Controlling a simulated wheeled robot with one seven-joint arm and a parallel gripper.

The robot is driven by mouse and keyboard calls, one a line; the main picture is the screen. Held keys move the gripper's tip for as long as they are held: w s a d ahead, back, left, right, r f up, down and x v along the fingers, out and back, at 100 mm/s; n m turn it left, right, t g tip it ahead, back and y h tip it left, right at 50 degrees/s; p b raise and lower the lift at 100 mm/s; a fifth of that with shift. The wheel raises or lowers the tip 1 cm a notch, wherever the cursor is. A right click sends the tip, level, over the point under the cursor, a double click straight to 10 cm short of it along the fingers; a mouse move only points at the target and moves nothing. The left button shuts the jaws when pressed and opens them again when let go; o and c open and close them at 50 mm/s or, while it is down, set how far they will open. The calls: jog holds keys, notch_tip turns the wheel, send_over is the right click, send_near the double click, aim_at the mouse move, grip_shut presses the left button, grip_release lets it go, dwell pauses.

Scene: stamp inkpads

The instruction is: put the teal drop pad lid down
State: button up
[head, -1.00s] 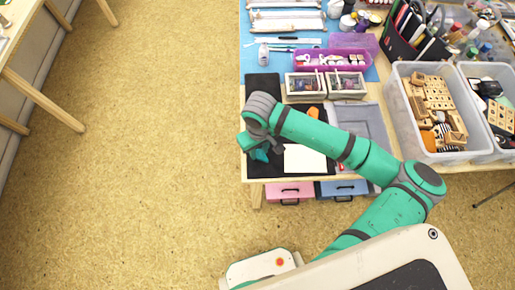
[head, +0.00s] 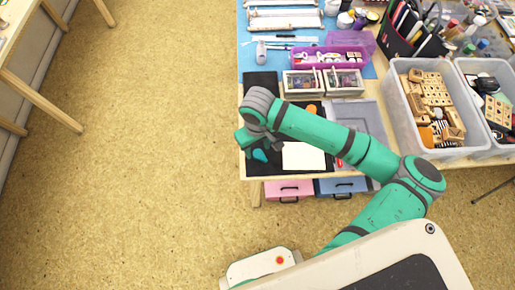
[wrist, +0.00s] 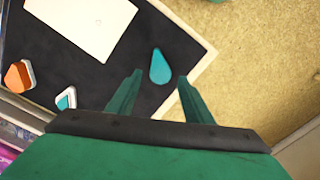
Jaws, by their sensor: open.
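A plain teal drop-shaped piece, the lid (wrist: 161,66), lies on the black mat (wrist: 100,72) near the mat's edge. It also shows in the head view (head: 259,155), below the end of my arm. My gripper (wrist: 160,88) is open, its two fingers apart and empty, with the lid just past the gap between the fingertips. A second teal drop with a white border (wrist: 66,98), which looks like the pad, lies on the mat to the left. I cannot tell how high my fingers are above the mat.
An orange drop pad (wrist: 18,76) lies at the left of the wrist view. A white sheet (wrist: 95,22) lies on the mat. The table edge is close to the lid, with floor (wrist: 250,60) beyond. Clear bins (head: 435,145) and two small display boxes (head: 305,83) stand on the table.

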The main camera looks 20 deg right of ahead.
aim_at(257, 152)
notch_tip(257, 152, up, 10)
jog(key=w+a+r+n+t+y, duration=0.1)
jog(key=w+a+r+t+y, duration=0.2)
jog(key=a, duration=0.6)
jog(key=w+a+r+t+y, duration=0.1)
jog(key=w+a+r+y, duration=0.15)
jog(key=w+a, duration=0.55)
jog(key=w+a+r+m+t+y, duration=0.35)
jog(key=a+r+t+y, duration=0.25)
jog(key=a+r+t, duration=0.65)
jog(key=s+d+f+m+h, duration=0.4)
jog(key=s+f+h, duration=0.1)
jog(key=s+f, duration=0.35)
jog(key=s+d+f+m+h, duration=0.3)
jog(key=s+d+f+h, duration=0.15)
jog(key=s+f, duration=0.4)
jog(key=s+d+f+n+h, duration=0.1)
jog(key=s+d+f+n, duration=0.1)
jog(key=s, duration=0.7)
jog(key=s+d+f+n+g+h, duration=0.1)
jog(key=s+d+f+n, duration=0.2)
jog(key=s, duration=0.7)
jog(key=d+n, duration=0.2)
jog(key=d, duration=0.2)
jog(key=shift+s, duration=0.2)
